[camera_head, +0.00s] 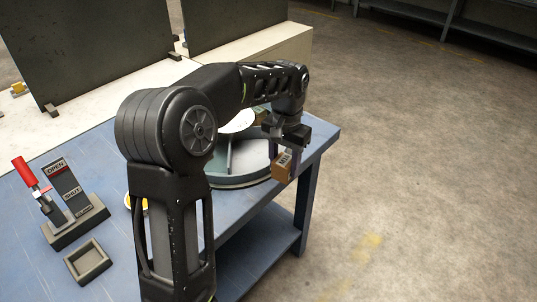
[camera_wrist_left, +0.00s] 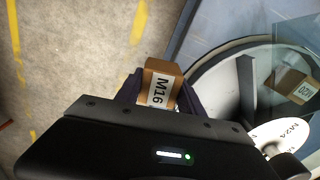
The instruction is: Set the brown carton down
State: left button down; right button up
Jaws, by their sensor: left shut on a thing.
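The brown carton (camera_head: 281,167) is held in my left gripper (camera_head: 287,150) near the right edge of the blue table. In the head view this tray (camera_head: 232,183) is on the table, partly hidden by my left arm. My right gripper is not in view.
Another brown carton (camera_wrist_left: 296,87), labelled M20, and a white disc (camera_wrist_left: 278,136), labelled M24, are in or over the tray. A red-handled lever stand (camera_head: 75,222) and a small square grey tray (camera_head: 88,262) are at the table's left. Dark panels (camera_head: 85,50) stand behind.

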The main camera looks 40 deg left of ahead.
pick_arm(q)
jog(key=s+d+f, duration=0.1)
jog(key=d+f, duration=0.6)
jog(key=f, duration=0.3)
jog(key=s+d+f, duration=0.1)
jog(key=d+f, duration=0.6)
jog(key=f, duration=0.3)
jog(key=shift+d+f+m, duration=0.3)
jog(key=shift+f+m, duration=0.05)
jog(key=shift+m, duration=0.05)
jog(key=shift+w+d, duration=0.1)
